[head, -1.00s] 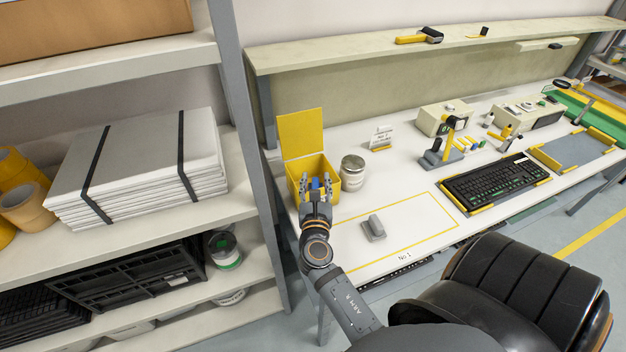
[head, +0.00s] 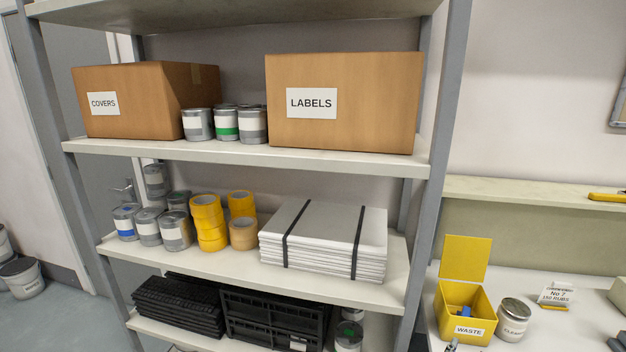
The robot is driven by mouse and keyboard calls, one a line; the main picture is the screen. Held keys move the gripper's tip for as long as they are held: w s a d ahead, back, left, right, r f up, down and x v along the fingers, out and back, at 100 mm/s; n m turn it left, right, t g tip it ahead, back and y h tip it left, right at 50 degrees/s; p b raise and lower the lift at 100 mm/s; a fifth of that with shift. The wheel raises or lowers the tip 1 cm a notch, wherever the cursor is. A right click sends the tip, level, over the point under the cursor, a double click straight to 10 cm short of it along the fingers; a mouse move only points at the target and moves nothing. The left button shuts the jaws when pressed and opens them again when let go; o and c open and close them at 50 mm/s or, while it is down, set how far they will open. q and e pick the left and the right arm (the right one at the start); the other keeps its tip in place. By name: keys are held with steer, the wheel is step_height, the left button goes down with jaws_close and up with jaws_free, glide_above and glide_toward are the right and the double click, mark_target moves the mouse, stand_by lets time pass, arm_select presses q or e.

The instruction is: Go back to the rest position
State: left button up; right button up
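Only a small grey tip, likely of my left gripper (head: 452,345), shows at the bottom edge in the head view. It is just below and in front of the yellow waste bin (head: 449,322), and the rest of the gripper is cut off by the frame. I cannot see whether it is open or shut. The waste bin has its lid up, and a blue thing (head: 465,311) shows inside it. My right gripper is not in view.
The shelf rack (head: 408,275) fills the middle, with cartons, cans, tape rolls and a strapped stack (head: 325,245). A cleaner can (head: 513,319) stands right of the bin on the white table (head: 560,335). Open floor (head: 62,322) shows at the left.

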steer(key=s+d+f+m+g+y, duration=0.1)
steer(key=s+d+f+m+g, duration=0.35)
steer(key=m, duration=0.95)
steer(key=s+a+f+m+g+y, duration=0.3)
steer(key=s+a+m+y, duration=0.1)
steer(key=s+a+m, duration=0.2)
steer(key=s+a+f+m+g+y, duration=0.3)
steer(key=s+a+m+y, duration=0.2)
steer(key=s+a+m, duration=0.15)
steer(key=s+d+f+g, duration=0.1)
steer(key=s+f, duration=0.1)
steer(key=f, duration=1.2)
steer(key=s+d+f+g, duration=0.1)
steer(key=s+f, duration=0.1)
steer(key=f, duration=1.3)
arm_select(q)
steer(key=w+d, duration=0.1)
steer(key=w, duration=0.1)
steer(key=shift+w+d, duration=0.35)
steer(key=shift+w, duration=0.05)
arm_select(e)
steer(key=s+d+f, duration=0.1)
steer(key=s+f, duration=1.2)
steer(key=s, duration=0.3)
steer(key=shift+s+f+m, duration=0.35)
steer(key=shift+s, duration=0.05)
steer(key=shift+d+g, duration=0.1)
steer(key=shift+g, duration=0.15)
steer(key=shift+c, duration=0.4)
